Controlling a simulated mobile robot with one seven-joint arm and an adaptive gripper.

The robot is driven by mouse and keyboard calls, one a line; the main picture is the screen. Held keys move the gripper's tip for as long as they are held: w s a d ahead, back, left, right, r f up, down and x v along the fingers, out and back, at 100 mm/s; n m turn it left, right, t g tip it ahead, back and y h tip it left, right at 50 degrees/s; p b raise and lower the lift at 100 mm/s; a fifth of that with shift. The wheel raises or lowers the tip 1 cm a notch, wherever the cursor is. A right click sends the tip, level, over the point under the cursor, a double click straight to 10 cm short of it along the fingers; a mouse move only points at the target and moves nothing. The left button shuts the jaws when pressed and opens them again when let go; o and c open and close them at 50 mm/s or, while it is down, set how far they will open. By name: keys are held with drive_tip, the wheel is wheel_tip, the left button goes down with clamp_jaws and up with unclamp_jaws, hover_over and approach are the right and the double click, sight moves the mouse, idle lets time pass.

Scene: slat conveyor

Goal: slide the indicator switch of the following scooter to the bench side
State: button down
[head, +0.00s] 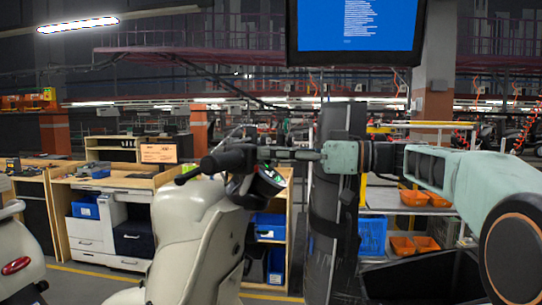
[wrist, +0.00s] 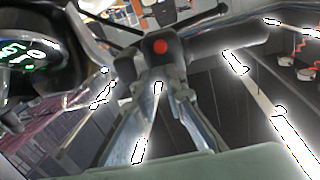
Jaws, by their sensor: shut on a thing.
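The beige scooter (head: 185,235) stands in front of me, its handlebar with a black grip (head: 228,160) and a lit display (head: 268,178) at the top. My gripper (head: 272,153) reaches in from the right at handlebar height. In the wrist view, the dark switch block (wrist: 150,55) with a red button (wrist: 160,46) lies just past the fingertips. My gripper (wrist: 160,80) has its fingers drawn together against this block, shut on what seems to be the indicator switch. The fingertips hide the switch itself, so its position cannot be told. The display (wrist: 25,55) shows green digits at the left.
Wooden workbenches (head: 115,178) with drawers and blue bins stand on the left. Another scooter (head: 15,255) shows at the left edge. A dark upright post (head: 335,205) stands close behind my gripper. A rack with orange bins (head: 412,198) is on the right.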

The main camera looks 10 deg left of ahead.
drive_tip(key=shift+w, duration=0.1)
drive_tip(key=c, duration=2)
unclamp_jaws()
drive_tip(key=shift+w, duration=0.15)
drive_tip(key=shift+o, duration=0.2)
drive_tip(key=s+d, duration=0.1)
drive_tip(key=d, duration=1.1)
drive_tip(key=shift+s, duration=0.15)
drive_tip(key=shift+d+f, duration=0.1)
drive_tip(key=shift+f, duration=0.05)
